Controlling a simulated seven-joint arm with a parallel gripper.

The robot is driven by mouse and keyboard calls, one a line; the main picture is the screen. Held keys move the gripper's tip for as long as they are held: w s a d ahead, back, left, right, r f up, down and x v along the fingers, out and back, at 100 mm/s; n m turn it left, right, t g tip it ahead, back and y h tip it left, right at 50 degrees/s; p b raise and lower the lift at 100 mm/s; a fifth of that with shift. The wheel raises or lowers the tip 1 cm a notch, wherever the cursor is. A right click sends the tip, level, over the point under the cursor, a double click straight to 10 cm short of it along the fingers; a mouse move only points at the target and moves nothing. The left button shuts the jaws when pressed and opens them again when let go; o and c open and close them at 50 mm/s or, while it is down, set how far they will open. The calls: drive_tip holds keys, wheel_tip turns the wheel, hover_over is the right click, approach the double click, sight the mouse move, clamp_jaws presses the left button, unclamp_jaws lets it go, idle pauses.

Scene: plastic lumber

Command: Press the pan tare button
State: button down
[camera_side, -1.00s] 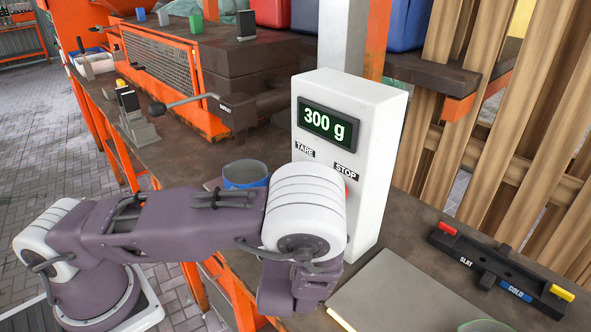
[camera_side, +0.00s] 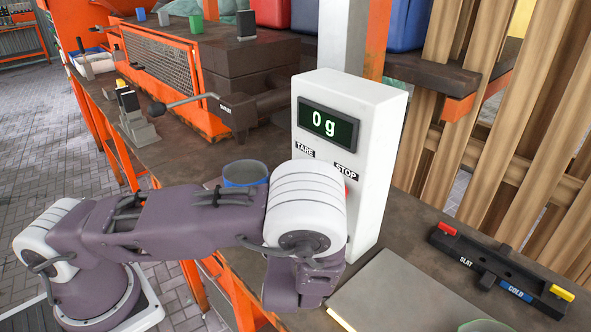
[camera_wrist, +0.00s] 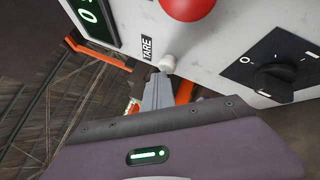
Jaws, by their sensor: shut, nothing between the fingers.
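The white scale box (camera_side: 375,150) stands on the bench in the side view. Its display (camera_side: 328,124) reads 0 g, with TARE and STOP labels below. My arm hides the tare button in the side view. In the wrist view the white tare button (camera_wrist: 167,63) sits beside the TARE label (camera_wrist: 147,48). My gripper (camera_wrist: 160,78) is shut and empty, its fingertips at the button; I cannot tell whether they still touch it. A blue-rimmed pan (camera_side: 246,172) stands left of the box, partly hidden by my arm.
The red stop button (camera_wrist: 190,6) and a black rotary knob (camera_wrist: 275,77) are on the same panel, close to my fingers. A black holder (camera_side: 492,262) with red and yellow ends lies at right. A flat grey plate (camera_side: 395,295) lies before the box.

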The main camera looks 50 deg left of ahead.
drive_tip(key=shift+s, duration=0.9)
drive_tip(key=shift+s, duration=0.1)
drive_tip(key=s, duration=0.5)
drive_tip(key=shift+w, duration=0.1)
idle(0.4)
